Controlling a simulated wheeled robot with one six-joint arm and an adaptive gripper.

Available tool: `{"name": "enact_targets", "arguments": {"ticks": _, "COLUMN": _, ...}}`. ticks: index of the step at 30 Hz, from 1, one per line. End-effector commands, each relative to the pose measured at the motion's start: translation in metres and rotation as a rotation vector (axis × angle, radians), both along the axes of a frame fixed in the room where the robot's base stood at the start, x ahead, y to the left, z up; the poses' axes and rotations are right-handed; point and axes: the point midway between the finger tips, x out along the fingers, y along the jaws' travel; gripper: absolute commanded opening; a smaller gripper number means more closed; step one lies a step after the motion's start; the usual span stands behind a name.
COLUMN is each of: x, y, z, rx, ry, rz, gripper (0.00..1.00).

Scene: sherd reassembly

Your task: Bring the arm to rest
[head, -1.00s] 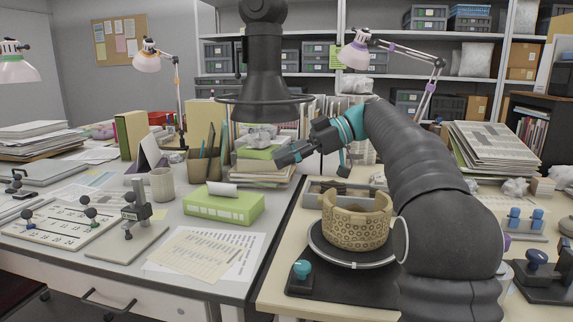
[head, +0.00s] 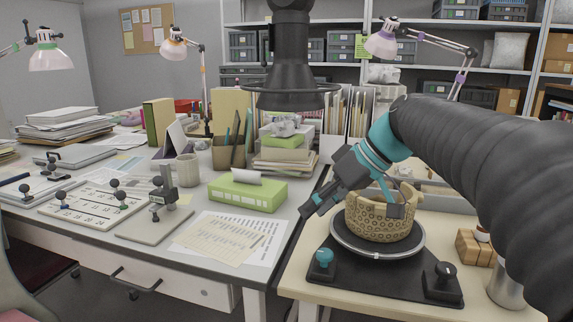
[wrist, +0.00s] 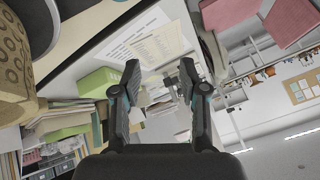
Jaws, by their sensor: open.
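My gripper (head: 352,192) is open and empty in the head view, in front of and partly over the tan patterned pot. In the wrist view its two fingers (wrist: 160,88) stand apart with nothing between them. My dark arm with a teal band reaches in from the right. The tan pot (head: 378,222) sits on a round turntable (head: 345,247) and has an uneven rim. Part of the pot is hidden behind my gripper. The pot also shows at the left edge of the wrist view (wrist: 14,55).
The turntable base carries a teal knob (head: 323,258) and a dark knob (head: 446,270). Left on the grey desk are a green tissue box (head: 247,194), papers (head: 225,240), a mug (head: 187,170) and a pen holder (head: 229,150). A wooden block (head: 474,247) lies right of the turntable.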

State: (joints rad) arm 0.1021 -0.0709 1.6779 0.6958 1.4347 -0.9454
Motion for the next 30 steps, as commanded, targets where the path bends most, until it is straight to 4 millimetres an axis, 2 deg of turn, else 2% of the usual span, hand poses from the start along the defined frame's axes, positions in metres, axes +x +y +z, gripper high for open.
{"name": "enact_targets", "arguments": {"ticks": 1, "x": -0.018, "y": -0.004, "z": -0.009, "rx": -0.039, "ry": 0.021, "rz": -0.061, "gripper": 0.43}}
{"name": "enact_targets", "arguments": {"ticks": 9, "x": -0.099, "y": -0.038, "z": -0.069, "rx": -0.223, "ry": 0.084, "rz": -0.407, "gripper": 0.43}}
{"name": "enact_targets", "arguments": {"ticks": 15, "x": -0.152, "y": -0.068, "z": -0.117, "rx": -0.316, "ry": 0.056, "rz": -0.642, "gripper": 0.43}}
{"name": "enact_targets", "arguments": {"ticks": 18, "x": -0.172, "y": -0.08, "z": -0.138, "rx": -0.343, "ry": 0.031, "rz": -0.735, "gripper": 0.43}}
{"name": "enact_targets", "arguments": {"ticks": 24, "x": -0.194, "y": -0.095, "z": -0.163, "rx": -0.362, "ry": -0.008, "rz": -0.838, "gripper": 0.43}}
{"name": "enact_targets", "arguments": {"ticks": 30, "x": -0.197, "y": -0.098, "z": -0.168, "rx": -0.364, "ry": -0.016, "rz": -0.858, "gripper": 0.43}}
